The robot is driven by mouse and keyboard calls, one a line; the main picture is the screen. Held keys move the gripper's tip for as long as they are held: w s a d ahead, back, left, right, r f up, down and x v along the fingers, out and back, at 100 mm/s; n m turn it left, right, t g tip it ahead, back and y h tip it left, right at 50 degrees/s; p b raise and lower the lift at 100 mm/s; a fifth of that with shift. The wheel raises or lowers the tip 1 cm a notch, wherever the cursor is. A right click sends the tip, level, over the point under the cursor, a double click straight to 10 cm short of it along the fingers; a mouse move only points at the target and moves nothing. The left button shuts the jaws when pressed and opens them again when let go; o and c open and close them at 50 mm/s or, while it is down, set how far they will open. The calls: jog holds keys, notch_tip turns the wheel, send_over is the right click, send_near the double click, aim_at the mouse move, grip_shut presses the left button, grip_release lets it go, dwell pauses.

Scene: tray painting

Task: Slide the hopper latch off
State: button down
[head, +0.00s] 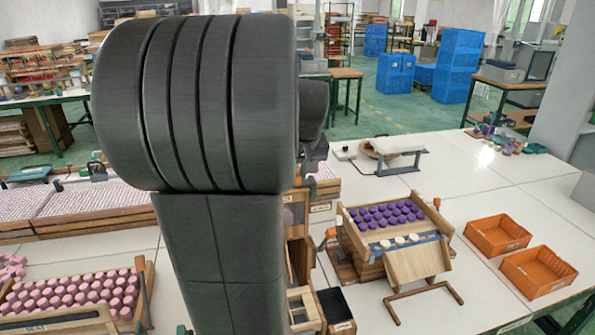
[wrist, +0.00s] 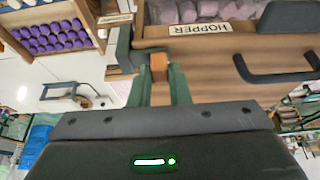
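The hopper (wrist: 205,58) shows in the wrist view as a wooden box with an upside-down HOPPER label and pale pink pieces behind a clear pane. The latch's small orange-brown knob (wrist: 159,67) is at its left end, beside a dark green bracket (wrist: 124,48). My gripper (wrist: 160,77) has its two green fingers on either side of the knob. The knob fills the gap between the fingertips, and they appear shut on it. In the head view my arm covers the middle, so the gripper and latch are hidden there.
A black handle (wrist: 275,70) sticks out from the hopper's front. In the head view, a wooden tray of purple pieces (head: 385,214) and two orange crates (head: 497,235) stand to the right. A tray of pink pieces (head: 75,296) is at left. The right tabletop is partly clear.

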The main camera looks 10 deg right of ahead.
jog(key=shift+a, duration=1.45)
jog(key=shift+d, duration=0.1)
jog(key=c, duration=1.8)
grip_release()
jog(key=shift+o, duration=0.8)
jog(key=shift+a, duration=0.25)
jog(key=shift+r, duration=0.1)
jog(key=b+v, duration=0.2)
jog(key=v, duration=1.1)
jog(key=shift+s+r, duration=0.25)
jog(key=shift+r, duration=0.05)
jog(key=shift+d+f, duration=0.1)
